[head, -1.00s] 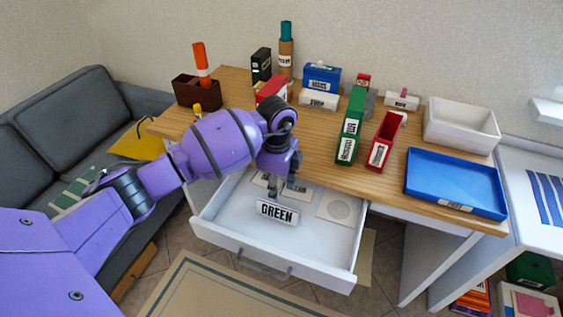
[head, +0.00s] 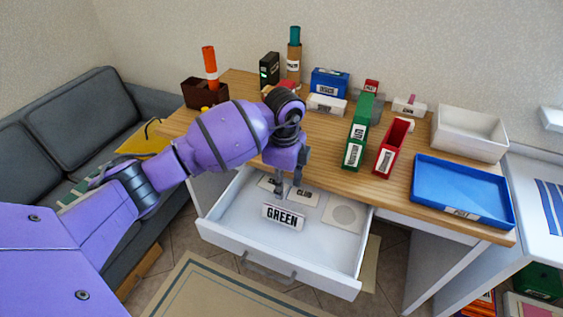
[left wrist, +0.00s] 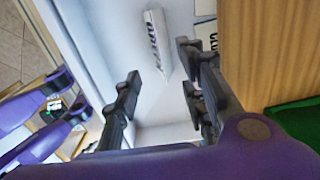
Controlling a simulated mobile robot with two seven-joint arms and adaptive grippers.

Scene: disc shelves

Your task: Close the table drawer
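The white table drawer (head: 330,264) is pulled out from under the wooden table (head: 335,150), and its grey handle (head: 268,270) is on the front panel. A white block labelled GREEN (head: 284,216) lies inside; it also shows in the left wrist view (left wrist: 158,42). My left gripper (head: 290,190) points down over the drawer, close to the GREEN block. In the left wrist view my left gripper (left wrist: 160,78) has its fingers spread apart with nothing between them. I cannot tell whether the fingers touch the block. My right gripper is not in view.
White labelled cards and a card with a circle (head: 344,214) lie in the drawer. Green (head: 358,135) and red (head: 392,148) holders, a blue tray (head: 462,190) and a white bin (head: 470,133) stand on the table. A grey sofa (head: 70,110) is at left; a rug (head: 215,290) lies in front.

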